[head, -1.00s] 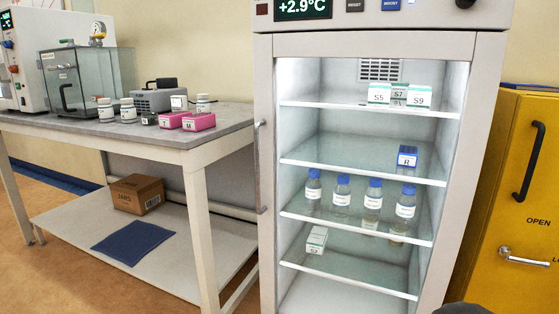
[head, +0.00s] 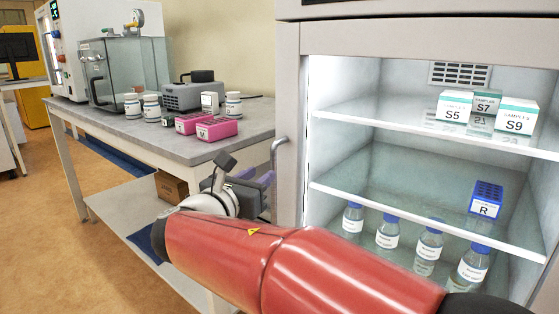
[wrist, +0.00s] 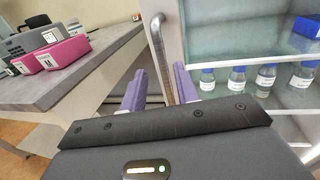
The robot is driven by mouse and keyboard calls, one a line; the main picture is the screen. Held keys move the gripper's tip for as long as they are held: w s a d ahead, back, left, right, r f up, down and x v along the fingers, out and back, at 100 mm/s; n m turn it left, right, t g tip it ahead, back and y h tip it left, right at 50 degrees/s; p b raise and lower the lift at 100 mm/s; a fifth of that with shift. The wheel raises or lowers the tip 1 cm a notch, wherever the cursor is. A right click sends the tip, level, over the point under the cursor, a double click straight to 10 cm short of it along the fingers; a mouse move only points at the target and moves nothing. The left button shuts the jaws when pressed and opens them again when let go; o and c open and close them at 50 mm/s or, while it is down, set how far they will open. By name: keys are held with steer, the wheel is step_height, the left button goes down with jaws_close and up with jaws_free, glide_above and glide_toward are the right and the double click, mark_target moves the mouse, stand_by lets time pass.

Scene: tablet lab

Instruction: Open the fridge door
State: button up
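The fridge (head: 400,28) has a glass door with a pale grey frame (head: 290,90), and the door looks closed. Its vertical metal handle (head: 276,160) is on the door's left side, and its lower part is hidden behind my arm in the head view. My gripper (head: 258,182) is beside the handle, partly hidden by my own wrist. In the wrist view, the purple fingers of my gripper (wrist: 158,88) are apart, with the handle (wrist: 159,55) running between them. I see gaps beside the handle and cannot tell whether a finger touches it.
The grey-topped bench (head: 150,130) stands left of the fridge, close to my gripper, with pink boxes (head: 217,129) near its edge. Sample boxes (head: 454,107) and blue-capped bottles (head: 387,233) stand on shelves behind the glass. The floor (head: 60,210) at the left is clear.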

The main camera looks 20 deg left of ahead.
mark_target(272, 167)
steer(key=w, duration=0.2)
steer(key=w+d, duration=0.1)
steer(key=w, duration=0.3)
steer(key=shift+w+d+p, duration=0.25)
steer(key=shift+w+p, duration=0.1)
jaws_close()
